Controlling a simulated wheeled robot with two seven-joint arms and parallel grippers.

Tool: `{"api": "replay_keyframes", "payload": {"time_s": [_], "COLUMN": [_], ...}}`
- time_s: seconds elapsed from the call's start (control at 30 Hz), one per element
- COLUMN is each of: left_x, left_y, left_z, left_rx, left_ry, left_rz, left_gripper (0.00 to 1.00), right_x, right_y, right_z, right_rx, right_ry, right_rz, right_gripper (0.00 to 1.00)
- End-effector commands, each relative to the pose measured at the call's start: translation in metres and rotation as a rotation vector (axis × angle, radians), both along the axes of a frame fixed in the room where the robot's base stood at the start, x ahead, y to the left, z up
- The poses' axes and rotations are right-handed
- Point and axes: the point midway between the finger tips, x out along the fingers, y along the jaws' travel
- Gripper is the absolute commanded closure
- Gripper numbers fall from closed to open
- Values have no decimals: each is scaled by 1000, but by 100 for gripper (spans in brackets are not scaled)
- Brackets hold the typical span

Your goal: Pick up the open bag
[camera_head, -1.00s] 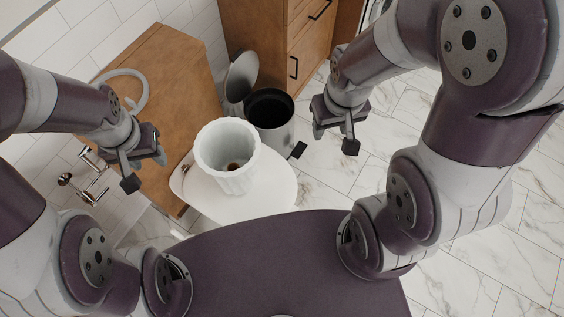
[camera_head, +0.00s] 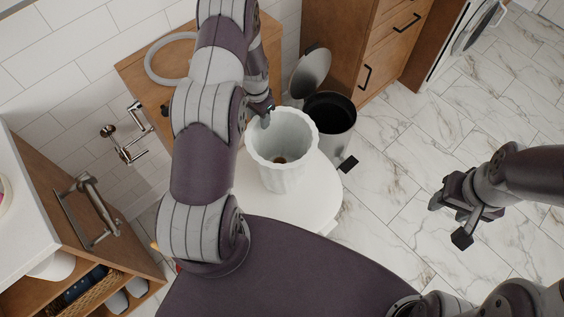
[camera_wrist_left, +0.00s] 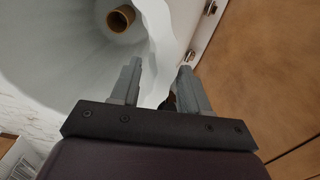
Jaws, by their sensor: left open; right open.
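The open bag (camera_head: 284,165) is white with a fluted wall and wavy rim. It stands upright, mouth up, on a white rounded surface (camera_head: 318,205). A small brown roll (camera_wrist_left: 121,18) lies inside it. My left gripper (camera_head: 264,114) is at the bag's rim on the far left side, partly hidden by my own arm. In the left wrist view my left gripper (camera_wrist_left: 159,70) is open, and part of the bag's pale wall (camera_wrist_left: 158,45) shows between and beyond its fingers. My right gripper (camera_head: 452,216) is open and empty, well right of the bag over the floor.
A dark bin (camera_head: 328,122) with its lid (camera_head: 310,72) raised stands just behind and right of the bag. A wooden cabinet (camera_head: 352,35) is behind it. A wooden counter (camera_head: 132,72) and tiled wall are at the left. The marble floor at right is clear.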

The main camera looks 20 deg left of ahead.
Motion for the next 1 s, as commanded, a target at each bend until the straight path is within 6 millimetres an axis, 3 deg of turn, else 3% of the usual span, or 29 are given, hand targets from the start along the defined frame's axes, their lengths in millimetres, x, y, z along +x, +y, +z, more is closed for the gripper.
{"api": "replay_keyframes", "payload": {"time_s": [0.1,0.3,0.33,0.47,0.8,1.0], "left_x": [0,0,0,0,0,1], "left_y": [0,0,0,0,0,0], "left_z": [-13,-15,-15,-15,-14,-1], "left_rx": [0,1,1,1,0,1], "left_ry": [0,-1,-1,-1,-2,-3], "left_rz": [0,0,0,0,0,0], "left_gripper": [55,55,58,100,100,100], "right_x": [0,0,0,0,0,0], "right_y": [0,0,0,0,0,0], "right_z": [1,0,0,0,0,-1], "right_rx": [0,0,0,0,0,0], "right_ry": [0,0,0,1,0,0], "right_rz": [0,0,0,0,0,0], "right_gripper": [51,51,51,51,51,51]}}
